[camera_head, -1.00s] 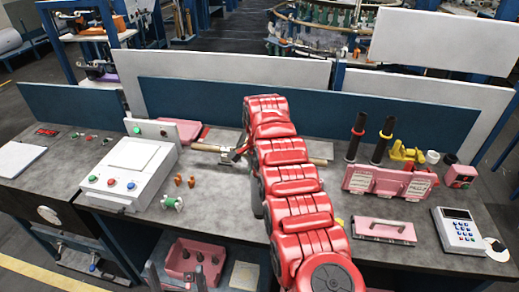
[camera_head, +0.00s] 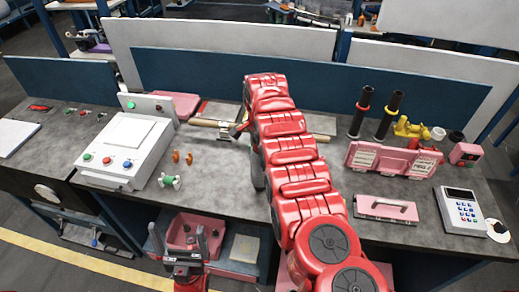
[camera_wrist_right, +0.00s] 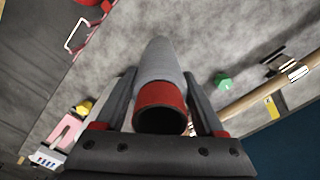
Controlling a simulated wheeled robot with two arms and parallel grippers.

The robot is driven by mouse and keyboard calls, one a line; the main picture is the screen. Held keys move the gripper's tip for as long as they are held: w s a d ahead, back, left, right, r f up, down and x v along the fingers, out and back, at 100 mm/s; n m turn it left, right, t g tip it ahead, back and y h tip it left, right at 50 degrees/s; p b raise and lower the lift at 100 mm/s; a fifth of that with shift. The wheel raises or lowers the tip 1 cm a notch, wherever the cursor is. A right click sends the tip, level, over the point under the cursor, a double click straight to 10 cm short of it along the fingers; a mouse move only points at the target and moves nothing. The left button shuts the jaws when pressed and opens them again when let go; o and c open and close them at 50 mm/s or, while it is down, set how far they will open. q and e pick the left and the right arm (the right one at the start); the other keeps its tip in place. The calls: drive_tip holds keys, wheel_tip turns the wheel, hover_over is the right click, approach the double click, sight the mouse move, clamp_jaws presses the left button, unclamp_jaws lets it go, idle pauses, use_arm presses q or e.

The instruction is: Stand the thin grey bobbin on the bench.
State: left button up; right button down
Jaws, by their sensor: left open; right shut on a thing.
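The thin grey bobbin (camera_wrist_right: 163,62), a grey tube with a red end, is between the fingers of my right gripper (camera_wrist_right: 162,100) in the right wrist view. That gripper is shut on it. Whether its far end touches the bench cannot be told. The grey bench (camera_head: 225,182) runs across the head view. My left gripper (camera_head: 180,238) is open and empty at the bottom, in front of the bench's front edge, fingers pointing up.
Two dark tubes (camera_head: 389,115) stand at the right, behind a pink box (camera_head: 390,160). A pink case (camera_head: 386,208) and a keypad device (camera_head: 460,210) are at the right front. A white control box (camera_head: 125,150) stands at the left. A wooden rod (camera_head: 207,122) lies behind my right arm.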

drive_tip(key=shift+f+b, duration=0.35)
drive_tip(key=shift+f, duration=0.15)
unclamp_jaws()
drive_tip(key=shift+r, duration=0.15)
